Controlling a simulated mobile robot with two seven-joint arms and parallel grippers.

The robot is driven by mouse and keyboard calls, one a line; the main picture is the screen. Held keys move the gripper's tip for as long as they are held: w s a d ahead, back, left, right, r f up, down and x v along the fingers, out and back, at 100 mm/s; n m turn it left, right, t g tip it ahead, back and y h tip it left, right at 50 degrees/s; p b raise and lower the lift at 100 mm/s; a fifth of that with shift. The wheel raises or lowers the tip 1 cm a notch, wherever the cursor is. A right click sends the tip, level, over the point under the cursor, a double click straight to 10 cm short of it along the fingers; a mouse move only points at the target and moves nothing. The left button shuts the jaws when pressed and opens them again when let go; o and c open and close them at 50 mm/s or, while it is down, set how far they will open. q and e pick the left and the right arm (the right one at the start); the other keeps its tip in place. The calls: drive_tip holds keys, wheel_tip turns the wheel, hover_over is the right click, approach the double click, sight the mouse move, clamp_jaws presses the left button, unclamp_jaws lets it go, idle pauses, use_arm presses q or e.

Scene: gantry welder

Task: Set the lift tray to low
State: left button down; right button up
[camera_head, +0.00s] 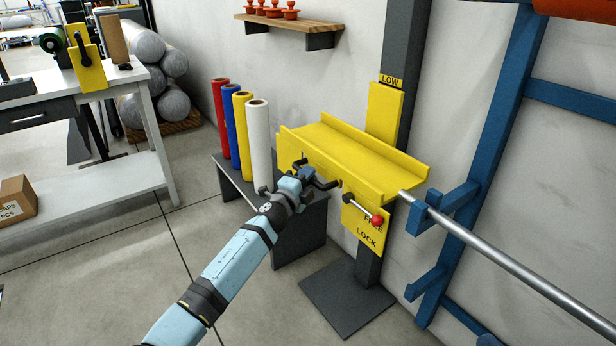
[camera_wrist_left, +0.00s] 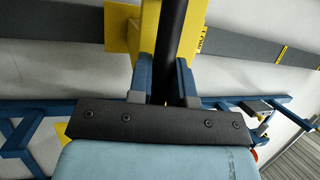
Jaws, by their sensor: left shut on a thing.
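The yellow lift tray (camera_head: 345,150) is a trough on a dark grey upright post (camera_head: 402,60). A "LOW" label (camera_head: 390,81) sits on the post above the tray's yellow back plate. My left gripper (camera_head: 310,178) is shut on a black handle (camera_head: 327,184) at the tray's front left. In the left wrist view the blue fingers (camera_wrist_left: 161,82) stand on either side of the black bar (camera_wrist_left: 178,40). A lever with a red knob (camera_head: 377,220) points right and slightly down on a yellow plate; the knob partly covers the upper word, and "LOCK" reads below. My right gripper is not seen.
Red, blue, yellow and white rolls (camera_head: 258,145) stand on a low dark bench (camera_head: 230,180) left of the tray. A steel bar (camera_head: 500,260) rests on a blue rack (camera_head: 470,190) close on the right. The post's base plate (camera_head: 345,300) is on the floor.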

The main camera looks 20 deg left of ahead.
use_arm(q)
drive_tip(key=c, duration=1.1)
unclamp_jaws()
drive_tip(key=shift+s+f, duration=0.1)
drive_tip(key=shift+f, duration=0.45)
drive_tip(key=shift+o, duration=0.2)
drive_tip(key=shift+r, duration=0.2)
drive_tip(key=shift+s+a, duration=0.1)
drive_tip(key=shift+s, duration=0.15)
drive_tip(key=p+v, duration=0.3)
drive_tip(key=v, duration=1)
drive_tip(key=shift+p, duration=0.3)
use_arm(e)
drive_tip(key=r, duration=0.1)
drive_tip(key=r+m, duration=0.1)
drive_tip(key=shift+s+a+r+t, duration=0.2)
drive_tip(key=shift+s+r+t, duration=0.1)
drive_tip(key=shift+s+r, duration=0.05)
use_arm(q)
drive_tip(key=shift+s, duration=0.15)
